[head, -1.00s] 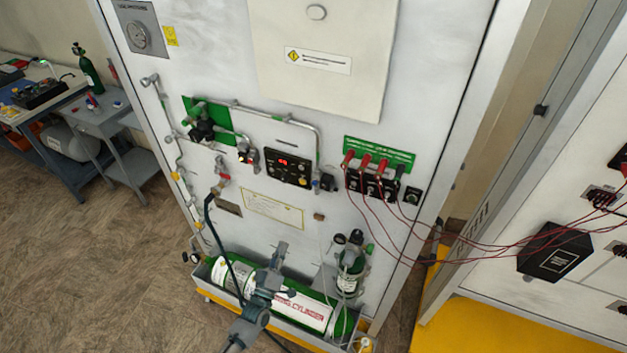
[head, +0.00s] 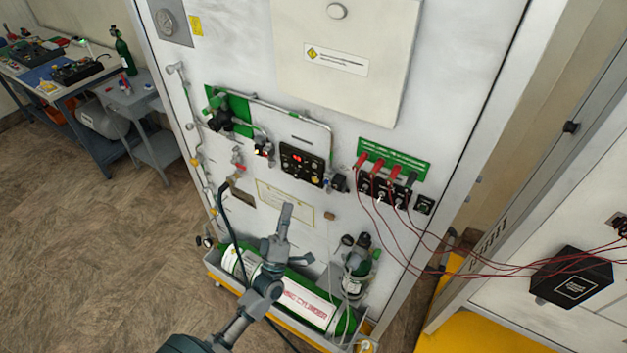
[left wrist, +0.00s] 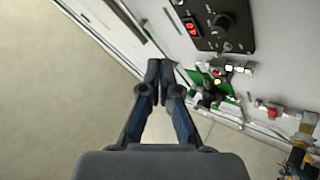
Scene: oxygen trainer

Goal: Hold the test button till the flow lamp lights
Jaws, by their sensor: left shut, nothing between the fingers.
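The black control box (head: 302,164) with a red digital display is mounted mid-panel on the white trainer. It also shows at the top of the left wrist view (left wrist: 222,22), with a round black knob. Its small buttons and lamps are too small to tell apart, so I cannot tell which is the test button or the flow lamp. My left gripper (head: 287,210) is in front of the panel, below the box, apart from it in the picture. In the left wrist view its fingertips (left wrist: 158,68) are together, with nothing between them. My right gripper is not in view.
A green cylinder (head: 334,319) lies in a tray at the panel's foot, with a small upright bottle (head: 356,273) beside it. Pipes and valves (head: 219,119) project from the panel.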

